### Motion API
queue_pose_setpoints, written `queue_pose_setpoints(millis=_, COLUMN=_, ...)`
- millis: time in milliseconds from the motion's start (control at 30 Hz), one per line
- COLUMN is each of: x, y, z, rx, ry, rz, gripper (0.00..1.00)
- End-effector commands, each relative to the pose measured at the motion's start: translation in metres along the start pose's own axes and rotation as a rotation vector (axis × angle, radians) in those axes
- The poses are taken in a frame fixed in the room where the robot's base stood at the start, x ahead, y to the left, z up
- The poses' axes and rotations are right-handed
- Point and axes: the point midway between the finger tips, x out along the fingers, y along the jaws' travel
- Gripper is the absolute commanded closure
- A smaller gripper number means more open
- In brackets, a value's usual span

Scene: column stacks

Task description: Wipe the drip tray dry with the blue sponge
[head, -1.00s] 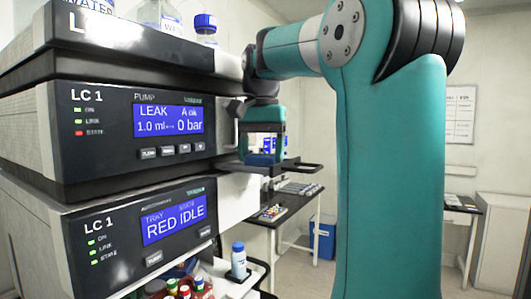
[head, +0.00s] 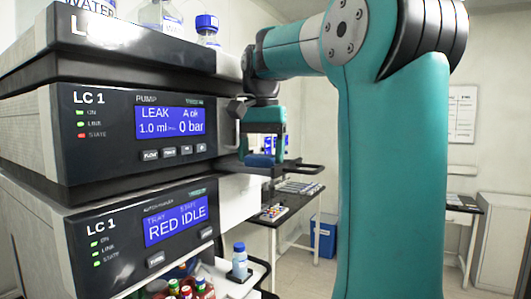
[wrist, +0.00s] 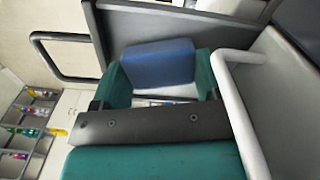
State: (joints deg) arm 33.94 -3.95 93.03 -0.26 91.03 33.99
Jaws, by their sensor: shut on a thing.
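The blue sponge (wrist: 160,62) is between the two teal fingers of my gripper (wrist: 158,75), which is shut on it. In the head view the sponge (head: 260,160) shows as a small blue patch low in my gripper (head: 264,146). The dark drip tray (head: 290,170) juts out from the pump unit's front, with a looped handle at its right end. My gripper is over this tray. In the wrist view the tray's grey wall (wrist: 135,18) rises just beyond the sponge. I cannot tell whether the sponge touches the tray floor, and any liquid is hidden.
The pump unit (head: 130,130) reads LEAK and stands left, close to my gripper. A pale bar handle (wrist: 230,85) is near my fingers at right. Below are a blue-capped bottle (head: 239,262) and several vials (head: 185,290). A blue bin (head: 324,236) stands on the floor behind.

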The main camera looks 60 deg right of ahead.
Motion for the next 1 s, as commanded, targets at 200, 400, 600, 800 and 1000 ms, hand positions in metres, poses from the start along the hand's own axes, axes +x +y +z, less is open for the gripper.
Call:
queue_pose_setpoints(millis=200, x=-0.001, y=0.003, z=-0.010, rx=0.001, ry=0.000, rz=0.000, gripper=0.51)
queue_pose_setpoints(millis=400, x=0.001, y=0.008, z=-0.024, rx=0.000, ry=0.001, rz=-0.001, gripper=0.51)
queue_pose_setpoints(millis=600, x=0.002, y=0.006, z=-0.019, rx=-0.003, ry=0.002, rz=-0.001, gripper=0.51)
queue_pose_setpoints(millis=800, x=0.005, y=0.001, z=-0.003, rx=-0.004, ry=0.000, rz=0.000, gripper=0.51)
queue_pose_setpoints(millis=1000, x=0.005, y=0.000, z=-0.001, rx=-0.002, ry=-0.004, rz=0.003, gripper=0.51)
